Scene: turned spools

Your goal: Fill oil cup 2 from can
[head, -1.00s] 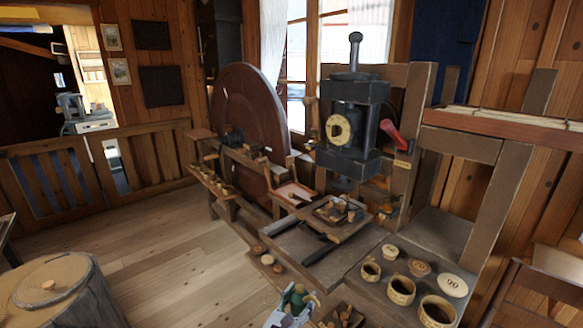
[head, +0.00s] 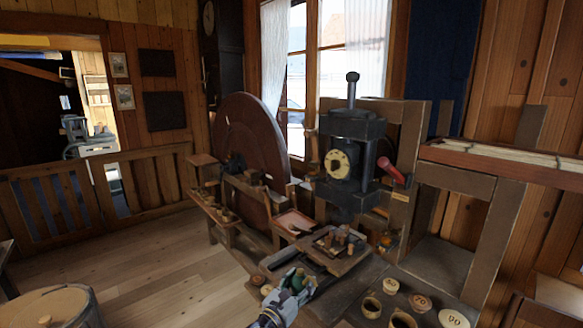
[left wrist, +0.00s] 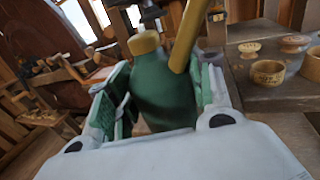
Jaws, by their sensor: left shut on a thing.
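My left gripper (head: 290,290) is shut on a green oil can (left wrist: 162,90) with a brass cap and a brass spout. In the left wrist view the can sits between the fingers and leans slightly, its spout pointing up. In the head view the can (head: 297,278) is small and partly hidden by the gripper, at the bench's front edge. I cannot tell which thing is oil cup 2; any number on it is too small to read. My right gripper is not in view.
A black press head (head: 350,150) stands behind the bench, with a large brown wheel (head: 250,140) to its left. A wooden tray (head: 338,250) with small pieces lies close beyond the can. Turned cups (head: 371,307) and numbered lids (head: 420,302) stand at right.

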